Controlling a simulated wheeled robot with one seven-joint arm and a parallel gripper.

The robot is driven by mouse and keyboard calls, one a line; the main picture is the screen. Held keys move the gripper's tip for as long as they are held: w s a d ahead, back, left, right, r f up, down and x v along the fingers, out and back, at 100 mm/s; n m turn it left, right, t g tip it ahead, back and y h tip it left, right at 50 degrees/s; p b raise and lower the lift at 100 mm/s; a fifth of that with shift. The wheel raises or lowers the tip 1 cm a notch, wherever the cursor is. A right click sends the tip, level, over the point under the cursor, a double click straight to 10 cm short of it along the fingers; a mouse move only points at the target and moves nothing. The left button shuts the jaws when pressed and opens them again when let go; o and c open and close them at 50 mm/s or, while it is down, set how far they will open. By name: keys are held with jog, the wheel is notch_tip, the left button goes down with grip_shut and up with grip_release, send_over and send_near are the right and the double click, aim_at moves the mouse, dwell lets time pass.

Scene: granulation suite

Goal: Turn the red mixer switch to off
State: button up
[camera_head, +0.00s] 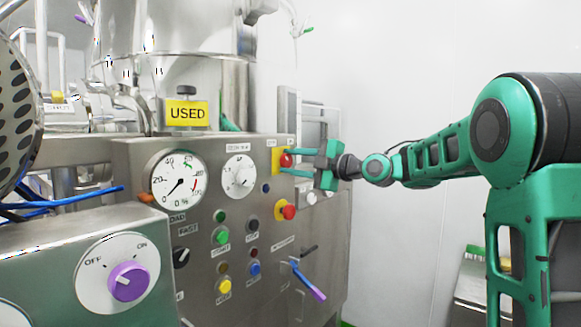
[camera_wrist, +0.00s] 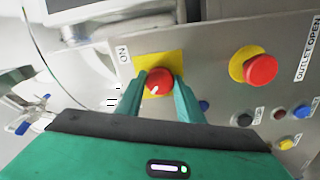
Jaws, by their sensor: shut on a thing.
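The red mixer switch (camera_head: 286,160) is a round red knob on a yellow plate (camera_head: 277,168) near the upper right of the steel panel. In the wrist view the red knob (camera_wrist: 159,79) shows a small white mark on its face, and its yellow plate (camera_wrist: 145,62) is behind it. A label reading "ON" or "NO" stands beside the plate. My gripper (camera_wrist: 158,90) has its two green fingers on either side of the knob and is shut on it. In the head view my gripper (camera_head: 287,162) reaches the knob from the right.
A red button on a yellow base (camera_head: 289,211) sits below the switch, close to my gripper. Round gauges (camera_head: 178,184), several coloured buttons and a blue-purple handle (camera_head: 310,283) are also on the panel. A purple OFF/ON knob (camera_head: 128,282) is at front left. The right side is open.

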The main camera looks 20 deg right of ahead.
jog(key=shift+f, duration=0.25)
jog(key=o, duration=1.1)
jog(key=shift+r, duration=0.1)
jog(key=shift+c, duration=0.2)
jog(key=v, duration=1)
jog(key=shift+s+d, duration=0.2)
jog(key=shift+s, duration=0.1)
jog(key=s+d+f+m+g+h, duration=0.35)
jog(key=s+f+m, duration=0.35)
jog(key=f, duration=0.4)
jog(key=s+d+f+m+g+h, duration=0.4)
jog(key=s+f+m, duration=0.3)
jog(key=f, duration=0.4)
jog(key=s+d+f+m+g+h, duration=0.1)
jog(key=s+f+m+g, duration=0.2)
jog(key=s, duration=1)
jog(key=s+d+f+m+g+h, duration=0.2)
jog(key=s+f+m+g, duration=0.2)
jog(key=s+f+m, duration=0.4)
jog(key=s+m, duration=0.3)
jog(key=s, duration=0.3)
jog(key=shift+f, duration=0.4)
